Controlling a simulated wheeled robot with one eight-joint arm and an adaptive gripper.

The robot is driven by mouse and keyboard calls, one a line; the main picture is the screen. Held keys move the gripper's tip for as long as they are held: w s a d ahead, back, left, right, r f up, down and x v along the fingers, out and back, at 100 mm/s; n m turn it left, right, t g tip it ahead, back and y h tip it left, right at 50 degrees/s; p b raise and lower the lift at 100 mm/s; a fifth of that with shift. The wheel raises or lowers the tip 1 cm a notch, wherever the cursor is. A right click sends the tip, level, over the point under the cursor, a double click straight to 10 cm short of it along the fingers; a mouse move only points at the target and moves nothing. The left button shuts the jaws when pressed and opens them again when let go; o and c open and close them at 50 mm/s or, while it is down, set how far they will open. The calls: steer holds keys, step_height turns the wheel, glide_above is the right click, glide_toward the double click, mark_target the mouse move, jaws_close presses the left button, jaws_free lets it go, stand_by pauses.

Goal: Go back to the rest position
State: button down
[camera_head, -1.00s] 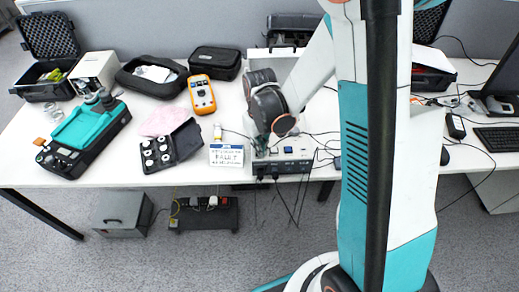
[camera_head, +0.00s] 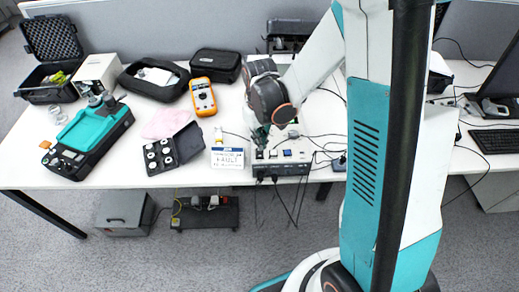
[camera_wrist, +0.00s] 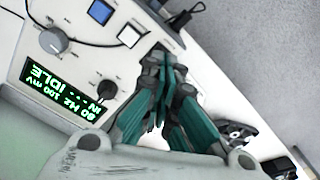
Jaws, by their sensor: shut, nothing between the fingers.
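My gripper (camera_head: 261,138) is shut and empty, its teal fingers just over the control box (camera_head: 283,169) on the table. In the wrist view, the gripper (camera_wrist: 166,62) points at the panel beside a white switch (camera_wrist: 130,36); I cannot tell whether it touches the panel. The panel also carries a blue button (camera_wrist: 101,12), a grey knob (camera_wrist: 53,42), a black knob (camera_wrist: 106,91) and a green-lettered display (camera_wrist: 63,88) that reads IDLE upside down. In the head view, my wrist hides the back left part of the box.
Left of the box stand a small white sign (camera_head: 228,158), an open black case (camera_head: 173,149), an orange meter (camera_head: 203,97) and a teal-and-black device (camera_head: 88,137). Cables (camera_head: 325,150) run off right of the box. A monitor (camera_head: 503,80) and keyboard (camera_head: 497,140) are far right.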

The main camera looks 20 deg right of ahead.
steer(key=shift+r+p, duration=0.35)
steer(key=shift+r, duration=0.45)
steer(key=s+r+m+t, duration=0.1)
steer(key=s+r+t, duration=0.2)
steer(key=s+r, duration=0.4)
steer(key=s+r+m+t, duration=0.1)
steer(key=s+r+t, duration=0.3)
steer(key=s+r, duration=0.4)
step_height(320, 180, up, 5)
steer(key=shift+r, duration=0.15)
